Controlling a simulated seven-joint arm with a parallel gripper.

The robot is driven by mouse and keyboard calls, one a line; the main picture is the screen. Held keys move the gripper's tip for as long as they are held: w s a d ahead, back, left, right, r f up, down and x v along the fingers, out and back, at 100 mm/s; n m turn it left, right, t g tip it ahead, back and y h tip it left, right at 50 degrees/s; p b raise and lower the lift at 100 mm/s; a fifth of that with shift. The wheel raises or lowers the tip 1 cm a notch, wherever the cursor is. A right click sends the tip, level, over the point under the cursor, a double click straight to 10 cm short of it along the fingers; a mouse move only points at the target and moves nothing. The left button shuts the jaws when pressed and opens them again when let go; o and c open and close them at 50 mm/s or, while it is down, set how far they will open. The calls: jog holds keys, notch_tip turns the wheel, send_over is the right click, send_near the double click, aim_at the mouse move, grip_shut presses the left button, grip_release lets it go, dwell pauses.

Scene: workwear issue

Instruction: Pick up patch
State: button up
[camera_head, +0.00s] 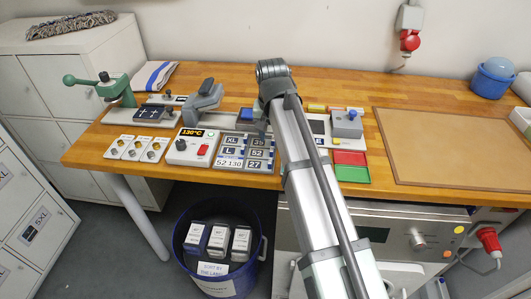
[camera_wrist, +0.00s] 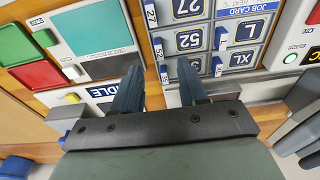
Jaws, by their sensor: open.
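The patch of the task cannot be told for certain. The likeliest pieces are the size tiles on the grey job card board (camera_head: 217,170), marked XL, L, 52, 27 and more. In the wrist view that board shows upside down, with a 27 tile (camera_wrist: 188,8), a 52 tile (camera_wrist: 190,40), an L tile (camera_wrist: 246,30) and an XL tile (camera_wrist: 240,59). Small blue-and-white tags stand beside the tiles. My gripper (camera_wrist: 160,85) is open and empty, its fingers apart near the board's edge. In the head view my arm hides most of it.
A red tray (camera_head: 350,158) and a green tray (camera_head: 351,174) lie right of my arm. A heat unit reading 130°C (camera_head: 190,150) and a grey press (camera_head: 203,100) stand left. A brown mat (camera_head: 450,145) lies bare at right. A blue bin (camera_head: 258,255) stands below the bench.

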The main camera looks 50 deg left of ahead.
aim_at(272, 149)
jog(key=shift+w+a+f, duration=0.1)
jog(key=shift+w+f, duration=0.05)
jog(key=shift+f, duration=1.3)
jog(key=shift+w+a+f, duration=0.1)
jog(key=shift+f, duration=1.3)
jog(key=shift+c, duration=0.4)
grip_shut()
